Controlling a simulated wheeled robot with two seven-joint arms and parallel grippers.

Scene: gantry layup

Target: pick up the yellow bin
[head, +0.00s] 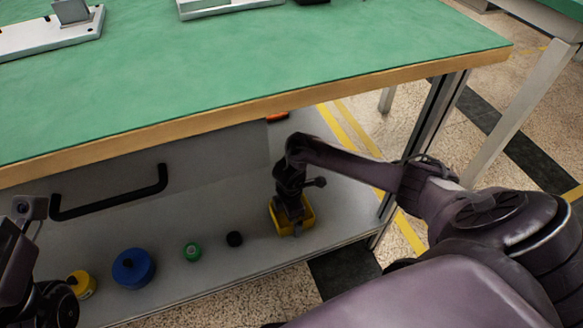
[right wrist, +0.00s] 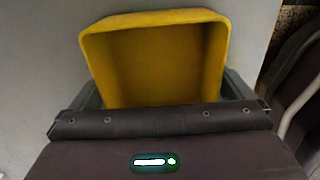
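The yellow bin (head: 309,219) stands on the grey lower shelf under the green-topped table. My right gripper (head: 292,222) reaches down over it and hides part of it. In the right wrist view the yellow bin (right wrist: 158,62) lies between the two grey fingers of my right gripper (right wrist: 165,92), one at each side. The fingers are wide apart and close to the bin's side walls; whether they press on it I cannot tell. Parts of my left arm show at the left edge of the head view, but no left fingertips are clear.
On the shelf (head: 205,285), left of the bin, are a black round piece (head: 234,239), a green one (head: 193,252), a blue one (head: 133,269) and a yellow one (head: 82,285). The table edge (head: 250,108) overhangs them. A drawer with a black handle (head: 110,204) hangs beneath.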

